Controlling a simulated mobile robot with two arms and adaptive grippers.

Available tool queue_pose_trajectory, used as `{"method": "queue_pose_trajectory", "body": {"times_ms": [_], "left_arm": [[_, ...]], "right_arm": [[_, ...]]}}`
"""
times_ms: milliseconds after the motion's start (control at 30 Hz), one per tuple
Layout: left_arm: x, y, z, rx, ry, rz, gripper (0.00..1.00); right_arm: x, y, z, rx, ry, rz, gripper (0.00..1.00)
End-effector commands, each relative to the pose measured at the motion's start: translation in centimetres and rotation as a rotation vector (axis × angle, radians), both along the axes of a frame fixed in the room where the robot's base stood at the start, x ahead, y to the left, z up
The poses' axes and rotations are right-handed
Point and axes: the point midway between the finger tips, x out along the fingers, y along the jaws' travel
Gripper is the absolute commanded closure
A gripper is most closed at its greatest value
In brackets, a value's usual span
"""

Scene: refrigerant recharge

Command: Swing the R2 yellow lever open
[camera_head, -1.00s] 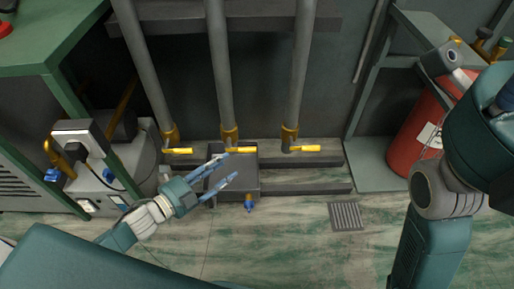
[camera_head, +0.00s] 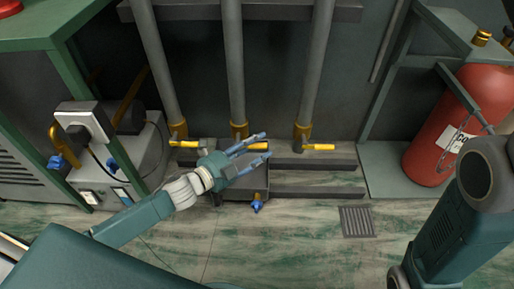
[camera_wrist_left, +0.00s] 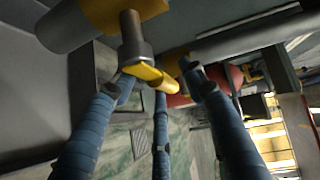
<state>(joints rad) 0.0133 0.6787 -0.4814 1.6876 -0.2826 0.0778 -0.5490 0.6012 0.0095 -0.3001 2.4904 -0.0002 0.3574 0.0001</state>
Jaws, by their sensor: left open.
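Three grey pipes end in brass valves with yellow levers: left lever (camera_head: 186,144), middle lever (camera_head: 249,143) and right lever (camera_head: 319,147). I see no readable R2 label. My left gripper (camera_head: 263,147) is at the middle valve, its blue fingers spread and partly covering that lever in the head view. In the left wrist view a yellow lever (camera_wrist_left: 147,75) on a metal stem lies between the open fingertips (camera_wrist_left: 158,88). Whether a finger touches it I cannot tell. My right gripper is outside the frames.
A dark block with a blue-handled fitting (camera_head: 257,206) stands below the middle valve. A grey machine (camera_head: 140,150) with a gauge box (camera_head: 84,121) is at left. A red cylinder (camera_head: 440,140) stands at right. The floor around the drain grate (camera_head: 356,221) is clear.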

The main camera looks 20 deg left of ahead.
Motion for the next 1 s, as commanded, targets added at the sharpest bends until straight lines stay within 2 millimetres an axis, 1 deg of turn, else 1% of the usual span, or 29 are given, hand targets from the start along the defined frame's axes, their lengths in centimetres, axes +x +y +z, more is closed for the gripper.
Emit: {"method": "queue_pose_trajectory", "body": {"times_ms": [67,100,300,667,867,1000], "left_arm": [[0.0,0.0,0.0,-0.001,0.0,0.0,0.58],[0.0,0.0,0.0,-0.001,0.0,0.0,0.62],[0.0,0.0,0.0,-0.001,0.0,0.0,1.0],[0.0,0.1,-0.1,-0.022,-0.004,0.002,1.0],[0.0,0.0,0.2,-0.105,-0.025,0.003,1.0],[-0.1,0.0,0.7,-0.206,-0.053,0.005,1.0]], "right_arm": [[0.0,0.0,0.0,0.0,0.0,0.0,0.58],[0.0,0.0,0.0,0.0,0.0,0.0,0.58],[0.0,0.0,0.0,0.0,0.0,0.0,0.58],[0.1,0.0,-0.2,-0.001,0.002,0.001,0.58],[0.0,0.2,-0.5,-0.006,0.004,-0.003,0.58],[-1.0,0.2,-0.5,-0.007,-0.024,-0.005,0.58]]}}
